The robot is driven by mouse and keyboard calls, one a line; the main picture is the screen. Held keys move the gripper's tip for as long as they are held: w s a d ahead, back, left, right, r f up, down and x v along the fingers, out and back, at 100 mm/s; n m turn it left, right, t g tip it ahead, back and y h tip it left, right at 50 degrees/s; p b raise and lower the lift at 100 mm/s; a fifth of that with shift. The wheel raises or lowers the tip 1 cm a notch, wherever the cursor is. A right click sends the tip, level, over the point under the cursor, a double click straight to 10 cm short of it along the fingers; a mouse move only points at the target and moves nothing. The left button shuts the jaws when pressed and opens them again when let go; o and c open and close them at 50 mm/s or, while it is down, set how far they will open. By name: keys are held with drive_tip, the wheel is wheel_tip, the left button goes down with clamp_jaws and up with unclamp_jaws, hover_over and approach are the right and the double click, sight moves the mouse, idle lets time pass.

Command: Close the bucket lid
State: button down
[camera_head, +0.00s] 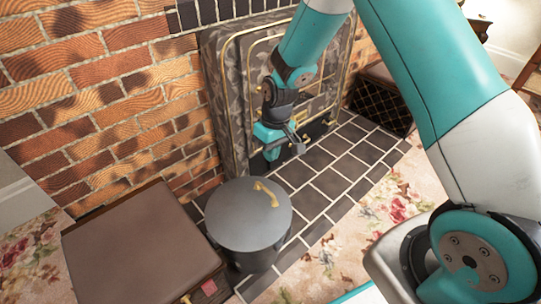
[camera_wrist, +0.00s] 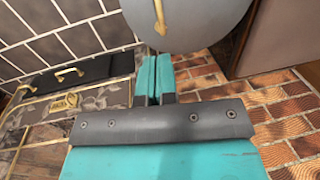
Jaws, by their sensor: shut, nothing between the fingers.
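The bucket (camera_head: 247,259) is a dark grey round bin standing upright on the dark hearth tiles. Its grey lid (camera_head: 240,216) with a gold handle (camera_head: 267,191) lies flat over the top, and I see no gap at the rim in the head view. The lid also shows at the top edge of the wrist view (camera_wrist: 200,22). My gripper (camera_head: 272,153) is above and behind the bucket, in front of the fireplace, apart from the lid. In the wrist view its teal fingers (camera_wrist: 154,72) are together and empty, pointing toward the lid.
A brown-topped box (camera_head: 140,243) stands close to the bucket's left. The fireplace (camera_head: 235,95) with gold trim is behind my gripper, beside a brick wall (camera_head: 100,95). A dark box (camera_head: 380,101) stands at the hearth's far end. The tiles right of the bucket are clear.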

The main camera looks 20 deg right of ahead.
sight(266, 189)
drive_tip(key=f+b, duration=0.1)
drive_tip(key=f, duration=0.2)
drive_tip(key=a+f+b, duration=0.1)
drive_tip(key=f+b, duration=0.1)
drive_tip(key=f, duration=0.2)
drive_tip(key=f+b, duration=0.1)
drive_tip(key=f, duration=0.3)
drive_tip(key=shift+s+a+b, duration=0.25)
drive_tip(key=shift+s+b, duration=0.05)
drive_tip(key=shift+b, duration=0.1)
drive_tip(key=shift+r, duration=0.1)
drive_tip(key=shift+d+f+y, duration=0.2)
drive_tip(key=shift+f+y, duration=0.2)
drive_tip(key=shift+f, duration=0.9)
drive_tip(key=p+v, duration=0.8)
drive_tip(key=v, duration=0.7)
drive_tip(key=shift+w+a+r+p, duration=0.25)
drive_tip(key=shift+w+a+p, duration=0.05)
drive_tip(key=shift+p, duration=0.05)
